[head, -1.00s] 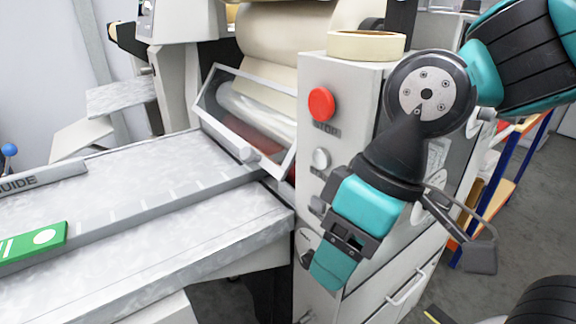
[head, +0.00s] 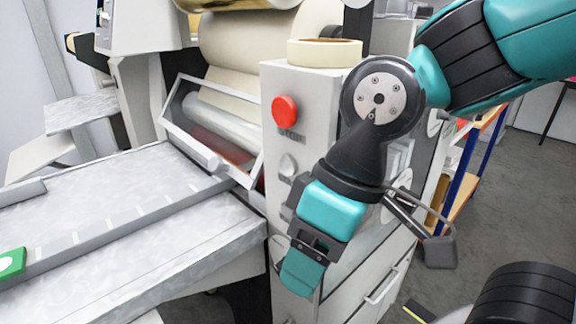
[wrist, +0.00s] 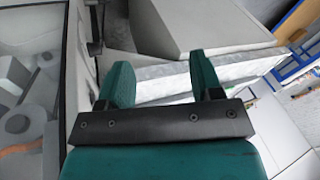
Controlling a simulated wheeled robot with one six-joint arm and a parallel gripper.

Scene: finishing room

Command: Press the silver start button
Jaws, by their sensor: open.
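The silver start button (head: 288,165) is a small round knob on the front of the white machine cabinet (head: 310,90). It sits below the red STOP button (head: 285,110). My gripper (head: 300,278) hangs in front of the cabinet, below and slightly right of the silver button, pointing down and a little left. It is not touching the silver button. The wrist view shows my two green fingers (wrist: 162,80) apart with nothing between them. I cannot tell whether the silver button shows in the wrist view.
A dark knob is partly hidden behind my gripper. A tape roll (head: 325,52) lies on the cabinet top. A clear guard (head: 210,135) covers the roller to the left. A grey feed table (head: 120,210) extends left, with a green card (head: 12,263) at the edge. Floor shows at right.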

